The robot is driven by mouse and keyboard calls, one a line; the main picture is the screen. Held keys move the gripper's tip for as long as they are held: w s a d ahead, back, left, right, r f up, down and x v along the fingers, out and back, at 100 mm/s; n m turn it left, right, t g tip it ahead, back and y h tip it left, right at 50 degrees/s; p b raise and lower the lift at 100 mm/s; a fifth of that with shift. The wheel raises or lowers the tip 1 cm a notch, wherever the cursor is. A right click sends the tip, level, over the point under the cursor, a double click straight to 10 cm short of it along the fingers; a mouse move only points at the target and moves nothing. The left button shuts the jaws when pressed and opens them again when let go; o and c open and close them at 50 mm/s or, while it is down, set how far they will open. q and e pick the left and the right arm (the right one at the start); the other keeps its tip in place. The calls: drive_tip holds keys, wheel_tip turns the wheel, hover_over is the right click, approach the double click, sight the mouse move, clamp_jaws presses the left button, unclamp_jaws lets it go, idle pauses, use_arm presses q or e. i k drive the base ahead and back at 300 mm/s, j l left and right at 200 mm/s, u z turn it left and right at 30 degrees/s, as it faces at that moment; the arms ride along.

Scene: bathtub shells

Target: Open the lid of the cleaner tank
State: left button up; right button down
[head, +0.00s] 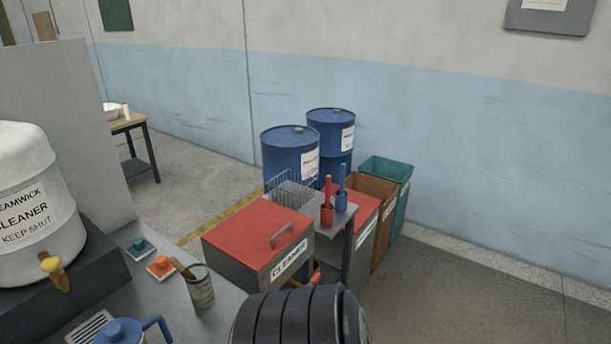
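The cleaner tank (237,273) is a grey box with a red lid (250,232) and a white "CLEANER" label (290,261) on its front. The lid lies flat and shut, with a grey bar handle (281,236) near its front right edge. A black ribbed part, which looks like one of my arm links, fills the bottom middle and hides the lower front of the tank. Neither of my grippers shows in the head view.
A small grey table (341,217) beside the tank bears a wire basket (291,187) and red and blue brushes in cups. Behind are blue drums (289,155). A bench (225,318) at lower left holds a white cleaner drum (32,200) and a can (201,290). Floor at right is clear.

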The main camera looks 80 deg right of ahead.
sight(253, 235)
drive_tip(key=z, duration=2.35)
